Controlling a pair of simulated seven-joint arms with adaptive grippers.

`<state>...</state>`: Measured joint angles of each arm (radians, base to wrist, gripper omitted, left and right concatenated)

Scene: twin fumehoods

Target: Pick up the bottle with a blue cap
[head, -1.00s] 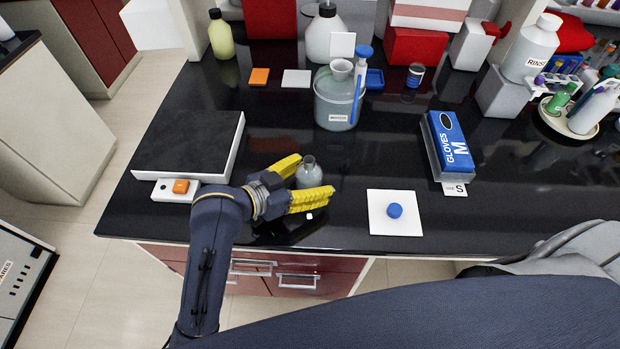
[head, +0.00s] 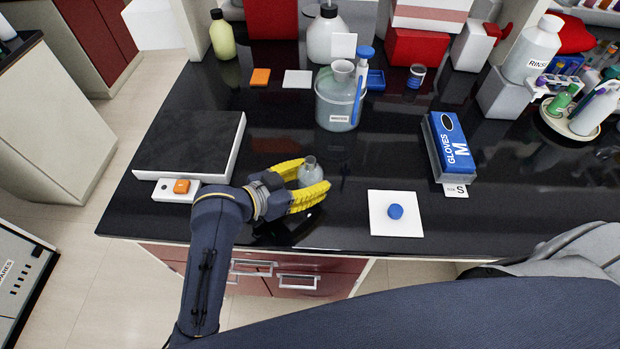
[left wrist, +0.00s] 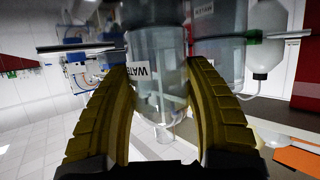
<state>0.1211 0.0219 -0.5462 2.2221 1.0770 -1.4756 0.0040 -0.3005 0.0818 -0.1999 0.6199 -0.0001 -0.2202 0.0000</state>
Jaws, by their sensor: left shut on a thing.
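A small grey see-through bottle (head: 310,172) with an open neck and no cap on it stands near the front of the black bench in the head view. My left gripper (head: 315,175) is shut on it, with the yellow fingers on either side of its body. In the left wrist view the bottle (left wrist: 157,78) sits between both fingers, with part of a white label showing. A round blue cap (head: 396,211) lies apart on a white square pad (head: 409,228) to the right. My right gripper is not in view.
A larger bottle (head: 333,108) stands behind the gripper, with a blue-topped tube at its side. A glove box (head: 450,145) is at the right. A black-topped device (head: 190,143) with an orange button (head: 181,186) is at the left.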

